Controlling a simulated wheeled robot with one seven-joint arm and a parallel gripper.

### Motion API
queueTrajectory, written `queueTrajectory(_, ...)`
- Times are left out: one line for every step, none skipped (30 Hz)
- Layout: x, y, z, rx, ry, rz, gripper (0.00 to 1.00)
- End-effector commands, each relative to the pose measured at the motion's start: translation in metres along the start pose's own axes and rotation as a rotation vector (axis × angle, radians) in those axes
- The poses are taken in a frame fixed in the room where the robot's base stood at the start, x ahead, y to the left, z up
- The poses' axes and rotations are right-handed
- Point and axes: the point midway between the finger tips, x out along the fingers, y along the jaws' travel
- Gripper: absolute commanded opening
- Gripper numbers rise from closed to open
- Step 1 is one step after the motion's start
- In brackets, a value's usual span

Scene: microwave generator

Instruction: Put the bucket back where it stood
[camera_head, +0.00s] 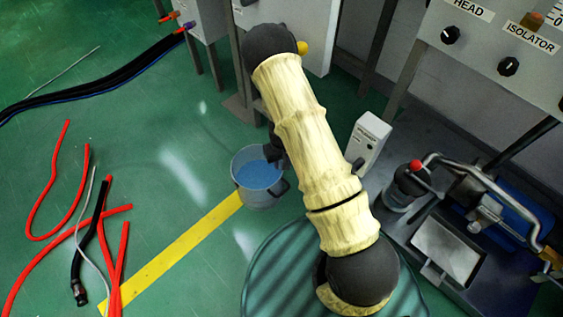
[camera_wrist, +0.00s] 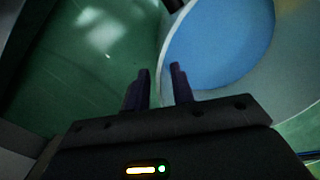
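The bucket (camera_head: 244,178) is a pale, translucent pail with blue liquid in it. It appears upright on the green floor at the upper end of the yellow stripe. A dark handle piece shows on its right side. In the wrist view, the bucket (camera_wrist: 292,60) fills the upper right, with its curved wall beside my fingers. My gripper (camera_wrist: 159,90) has its two dark fingers apart, with a narrow gap between them. The left finger is over the floor and the right one overlaps the bucket's edge. In the head view, my gripper (camera_head: 273,153) is at the bucket's rim, mostly hidden by my arm.
Red hoses (camera_head: 120,245) and a black cable (camera_head: 90,245) lie on the floor at left. A grey bench (camera_head: 480,285) with clamp-like hardware stands at right, a small white box (camera_head: 369,140) near it. Cabinets (camera_head: 300,25) stand behind.

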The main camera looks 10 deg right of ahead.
Motion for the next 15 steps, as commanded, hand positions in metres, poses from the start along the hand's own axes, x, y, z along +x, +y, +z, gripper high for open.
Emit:
queueTrajectory(-0.014,0.000,0.000,-0.001,0.001,0.000,0.24)
queueTrajectory(-0.019,0.000,0.000,-0.001,0.001,0.000,0.24)
queueTrajectory(-0.025,0.000,0.000,0.000,0.001,0.000,0.24)
queueTrajectory(-0.030,0.000,0.000,-0.001,0.001,0.000,0.24)
queueTrajectory(-0.034,0.000,0.000,-0.001,0.001,0.000,0.24)
queueTrajectory(-0.040,0.000,0.000,0.000,0.001,0.000,0.24)
queueTrajectory(-0.045,0.000,0.000,0.000,0.001,0.000,0.24)
queueTrajectory(-0.050,0.000,0.000,-0.001,0.001,0.000,0.24)
queueTrajectory(-0.056,0.000,0.000,-0.001,0.001,0.000,0.24)
queueTrajectory(-0.061,0.000,-0.001,0.000,0.002,0.000,0.24)
queueTrajectory(-0.066,0.000,-0.001,-0.001,0.002,0.000,0.24)
queueTrajectory(-0.072,0.000,-0.001,-0.001,0.002,0.000,0.24)
queueTrajectory(-0.076,0.000,-0.001,-0.001,0.002,0.000,0.24)
queueTrajectory(-0.081,0.000,-0.001,-0.001,0.001,0.000,0.24)
queueTrajectory(-0.086,0.000,-0.001,-0.001,0.001,0.000,0.24)
